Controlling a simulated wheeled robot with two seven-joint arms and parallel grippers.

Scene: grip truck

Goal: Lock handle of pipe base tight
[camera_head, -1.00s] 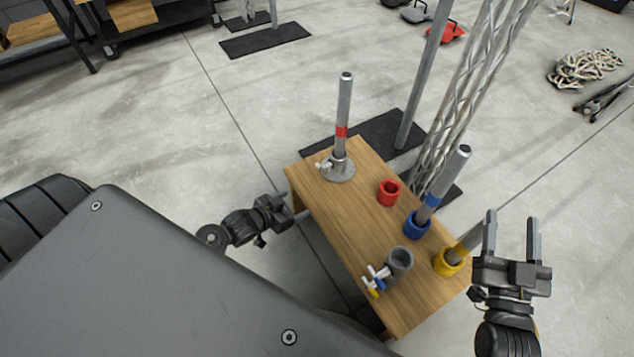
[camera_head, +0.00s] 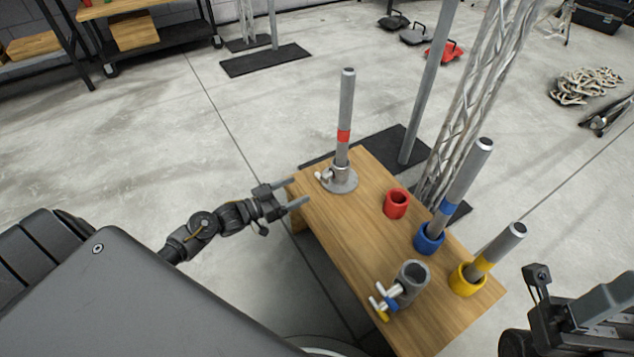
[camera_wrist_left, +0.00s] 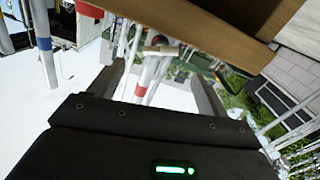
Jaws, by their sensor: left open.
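A grey pipe with a red band (camera_head: 345,105) stands upright in a round metal pipe base (camera_head: 343,184) at the table's far left corner. The base's small pale handle (camera_head: 322,178) sticks out to its left. My left gripper (camera_head: 297,193) is open and empty at the table's left edge, left of the base and apart from the handle. In the left wrist view a red-banded pipe (camera_wrist_left: 148,78) shows between the open fingers, at a distance. My right gripper (camera_head: 592,315) is at the lower right, partly cut off; its jaws are unclear.
The wooden table (camera_head: 345,225) also holds a red ring (camera_head: 397,203), a blue-banded pipe (camera_head: 464,180) in a blue ring, a yellow-banded pipe (camera_head: 497,250) in a yellow ring, and a grey socket (camera_head: 412,277) with handles. A truss (camera_head: 475,90) stands behind.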

